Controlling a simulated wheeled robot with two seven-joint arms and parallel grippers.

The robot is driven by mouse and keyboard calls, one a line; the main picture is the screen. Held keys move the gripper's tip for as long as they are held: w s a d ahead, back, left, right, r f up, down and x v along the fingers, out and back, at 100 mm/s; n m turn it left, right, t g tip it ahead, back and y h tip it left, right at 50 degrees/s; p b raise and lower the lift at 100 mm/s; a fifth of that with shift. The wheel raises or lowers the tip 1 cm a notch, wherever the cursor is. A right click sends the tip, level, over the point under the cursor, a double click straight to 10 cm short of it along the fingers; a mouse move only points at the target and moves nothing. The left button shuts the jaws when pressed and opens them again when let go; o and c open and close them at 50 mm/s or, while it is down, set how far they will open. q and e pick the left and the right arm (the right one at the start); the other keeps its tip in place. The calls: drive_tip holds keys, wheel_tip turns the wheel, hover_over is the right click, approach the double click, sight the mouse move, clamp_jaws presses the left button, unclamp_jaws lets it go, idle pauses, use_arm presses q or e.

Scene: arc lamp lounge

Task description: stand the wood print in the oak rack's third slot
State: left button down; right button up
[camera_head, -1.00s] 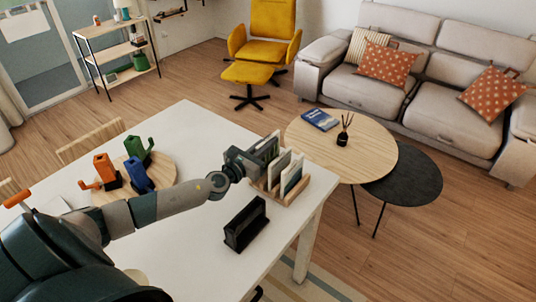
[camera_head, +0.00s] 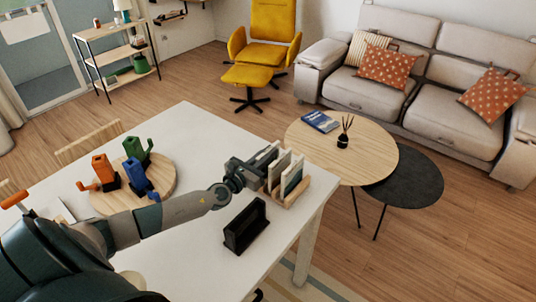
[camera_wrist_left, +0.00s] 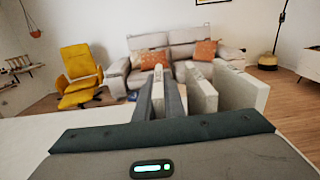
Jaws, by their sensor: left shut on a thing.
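My left gripper (camera_head: 265,163) is shut on a thin upright panel, which I take to be the wood print. Its pale end edge shows between the fingers in the left wrist view (camera_wrist_left: 158,88). In the head view the fingers hide most of it. The gripper is at the left end of the oak rack (camera_head: 292,197), on the white table's far right corner. Two pale prints stand upright in the rack, one nearer the gripper (camera_head: 281,168) and one further right (camera_head: 293,175). I cannot tell which slot the held print is over or in. My right gripper is not in view.
A black slotted holder (camera_head: 246,228) stands on the table (camera_head: 190,245) in front of the rack. A round wooden board (camera_head: 165,187) carries orange, blue and green objects at the left. Beyond the table edge is a round coffee table (camera_head: 370,160).

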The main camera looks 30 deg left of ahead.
use_arm(q)
drive_tip(key=shift+f, duration=0.2)
drive_tip(key=c, duration=1.8)
unclamp_jaws()
drive_tip(key=shift+c, duration=0.2)
drive_tip(key=shift+r, duration=0.15)
drive_tip(key=s+b, duration=0.3)
drive_tip(key=s, duration=0.9)
drive_tip(key=shift+a, duration=0.45)
